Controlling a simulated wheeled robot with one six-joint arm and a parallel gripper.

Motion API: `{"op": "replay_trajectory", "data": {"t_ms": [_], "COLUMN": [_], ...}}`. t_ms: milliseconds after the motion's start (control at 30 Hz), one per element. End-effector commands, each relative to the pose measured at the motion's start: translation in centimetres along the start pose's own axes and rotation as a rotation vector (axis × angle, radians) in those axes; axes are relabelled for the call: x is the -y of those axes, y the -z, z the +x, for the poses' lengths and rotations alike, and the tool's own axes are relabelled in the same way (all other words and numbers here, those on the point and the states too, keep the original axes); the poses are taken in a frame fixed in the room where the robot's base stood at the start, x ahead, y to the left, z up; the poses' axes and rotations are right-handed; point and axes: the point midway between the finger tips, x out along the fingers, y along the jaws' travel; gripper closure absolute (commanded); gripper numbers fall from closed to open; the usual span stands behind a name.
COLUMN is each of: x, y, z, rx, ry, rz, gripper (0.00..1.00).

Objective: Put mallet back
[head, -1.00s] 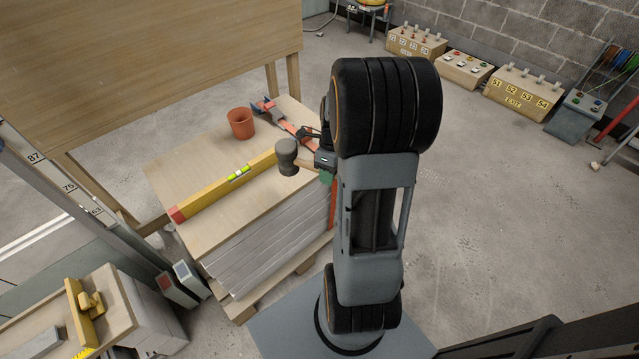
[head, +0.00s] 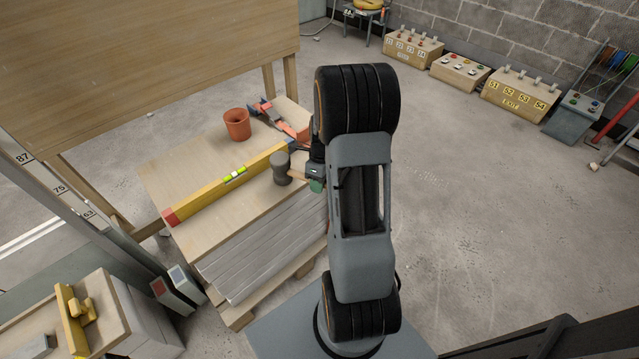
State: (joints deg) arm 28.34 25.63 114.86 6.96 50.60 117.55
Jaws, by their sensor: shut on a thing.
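The mallet (head: 281,168) has a dark grey cylindrical head and a short stretch of pale handle showing. It is over the right part of the wooden-topped stack, beside the yellow level. My gripper (head: 312,172) is shut on the mallet's handle, to the right of the head. My arm hides much of the gripper and the handle's far end. I cannot tell how high the mallet is above the board.
A yellow level (head: 230,181) lies diagonally across the board (head: 205,235). A terracotta pot (head: 237,124) and an orange-and-blue tool (head: 285,122) are behind it. A large wooden panel (head: 150,55) stands at the back left.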

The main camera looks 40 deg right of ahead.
Motion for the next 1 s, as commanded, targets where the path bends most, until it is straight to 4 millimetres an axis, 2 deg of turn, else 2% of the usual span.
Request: {"op": "replay_trajectory", "data": {"t_ms": [233, 267, 500, 800, 867, 1000], "x": [0.0, 0.0, 0.0, 0.0, 0.0, 0.0], "y": [0.0, 0.0, 0.0, 0.0, 0.0, 0.0], "z": [0.0, 0.0, 0.0, -0.4, -1.0, -3.4], "rx": [0.001, 0.000, 0.000, 0.000, 0.001, 0.003], "ry": [0.001, 0.000, 0.000, 0.000, 0.001, 0.004], "rz": [0.000, 0.000, -0.001, -0.001, -0.001, 0.000], "gripper": [1.00, 0.69, 0.47, 0.47, 0.47, 0.47]}}
